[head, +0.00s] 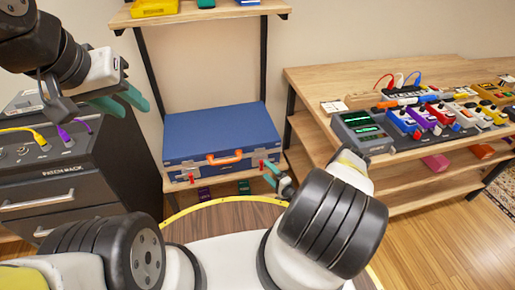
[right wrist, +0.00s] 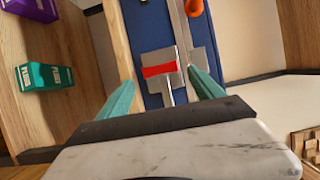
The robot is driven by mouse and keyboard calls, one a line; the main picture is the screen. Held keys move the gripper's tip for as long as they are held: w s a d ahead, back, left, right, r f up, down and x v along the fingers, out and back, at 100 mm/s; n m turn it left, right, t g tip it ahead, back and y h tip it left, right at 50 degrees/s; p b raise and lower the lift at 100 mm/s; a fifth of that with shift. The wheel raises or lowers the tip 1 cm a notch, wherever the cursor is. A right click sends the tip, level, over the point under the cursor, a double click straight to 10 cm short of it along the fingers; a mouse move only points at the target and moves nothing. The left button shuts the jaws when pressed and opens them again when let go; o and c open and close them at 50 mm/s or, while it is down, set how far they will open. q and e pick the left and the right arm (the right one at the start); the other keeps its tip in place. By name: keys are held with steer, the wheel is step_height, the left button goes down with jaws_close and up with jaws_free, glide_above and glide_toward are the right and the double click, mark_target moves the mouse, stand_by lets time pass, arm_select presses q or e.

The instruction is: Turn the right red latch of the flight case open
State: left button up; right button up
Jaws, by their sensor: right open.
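The blue flight case (head: 222,132) lies closed on a wooden shelf, with an orange handle (head: 225,158) on its front. Its left red latch (head: 191,177) and right red latch (head: 262,163) sit either side of the handle. In the right wrist view the right latch (right wrist: 160,70) is a red bar on a metal plate, ahead of and between my fingers. My right gripper (head: 268,173) is open and empty at the case's front right; whether it touches the latch is unclear. My left gripper (head: 122,100) is open and empty, above the left cabinet, away from the case.
A dark drawer cabinet (head: 80,185) with yellow and purple cables stands at left. A wooden table (head: 310,85) with several pedals stands at right. Small boxes, including a teal one (right wrist: 45,76) and a purple one (right wrist: 30,8), sit on the shelf below the case. A round table (head: 230,215) is in front.

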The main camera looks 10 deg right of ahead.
steer(key=v, duration=0.4)
steer(key=shift+s+d, duration=0.15)
steer(key=shift+s, duration=0.1)
steer(key=shift+s, duration=0.1)
